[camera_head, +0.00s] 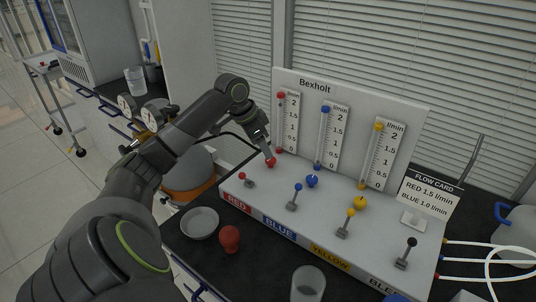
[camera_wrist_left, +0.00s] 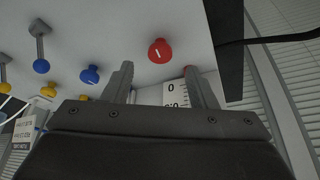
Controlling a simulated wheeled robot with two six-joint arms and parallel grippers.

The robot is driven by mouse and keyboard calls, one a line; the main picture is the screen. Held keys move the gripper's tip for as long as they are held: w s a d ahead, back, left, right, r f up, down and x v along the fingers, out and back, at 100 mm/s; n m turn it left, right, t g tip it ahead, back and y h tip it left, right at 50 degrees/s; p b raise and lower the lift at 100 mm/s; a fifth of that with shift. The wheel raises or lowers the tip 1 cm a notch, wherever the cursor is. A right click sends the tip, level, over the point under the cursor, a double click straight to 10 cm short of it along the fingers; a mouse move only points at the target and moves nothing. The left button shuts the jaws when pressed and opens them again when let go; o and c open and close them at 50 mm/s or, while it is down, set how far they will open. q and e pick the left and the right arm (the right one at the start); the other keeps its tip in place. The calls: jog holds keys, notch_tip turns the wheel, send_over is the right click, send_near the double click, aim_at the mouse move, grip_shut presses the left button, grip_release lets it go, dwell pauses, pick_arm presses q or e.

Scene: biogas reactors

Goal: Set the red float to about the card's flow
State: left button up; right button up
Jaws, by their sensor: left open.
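The red flow tube (camera_head: 279,122) is the leftmost of three on the white Bexholt panel, with a scale up to 2 l/min. Red shows at its top and bottom; I cannot tell its float's height. The flow card (camera_head: 428,193) reads RED 1.5 l/min, BLUE 1.0 l/min. The round red knob (camera_head: 270,162) is below the tube; in the left wrist view the red knob (camera_wrist_left: 160,51) has a white mark. My left gripper (camera_head: 268,157) is open at the red knob, which appears between and just beyond its fingertips (camera_wrist_left: 160,80). Contact is unclear. My right gripper is out of view.
A blue knob (camera_head: 312,181) and a yellow knob (camera_head: 360,202) sit to the right. Small levers with red (camera_head: 242,175), blue (camera_head: 298,187), yellow (camera_head: 351,212) and black (camera_head: 412,242) tips stand in front. A dish (camera_head: 200,223), red bulb (camera_head: 230,239) and beaker (camera_head: 308,284) are on the bench.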

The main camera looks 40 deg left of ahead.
aim_at(267, 160)
pick_arm(q)
jog(key=x, duration=0.4)
jog(key=shift+w+d+f, duration=0.1)
jog(key=shift+w+f, duration=0.1)
jog(key=shift+f, duration=0.25)
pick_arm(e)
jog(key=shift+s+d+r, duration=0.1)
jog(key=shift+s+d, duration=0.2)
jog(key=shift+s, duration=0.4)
pick_arm(q)
jog(key=c, duration=1)
jog(key=shift+o, duration=0.2)
jog(key=shift+r+m+p, duration=0.25)
jog(key=shift+m+p, duration=0.35)
jog(key=shift+p, duration=0.45)
jog(key=shift+w+f+m+g+h+p, duration=0.1)
jog(key=shift+f+m+g+h+p, duration=0.15)
jog(key=shift+m+h+p, duration=0.4)
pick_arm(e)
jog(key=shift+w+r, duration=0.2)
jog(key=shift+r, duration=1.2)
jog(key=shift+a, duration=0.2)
pick_arm(q)
jog(key=o, duration=1)
jog(key=shift+y, duration=0.25)
jog(key=shift+c, duration=0.2)
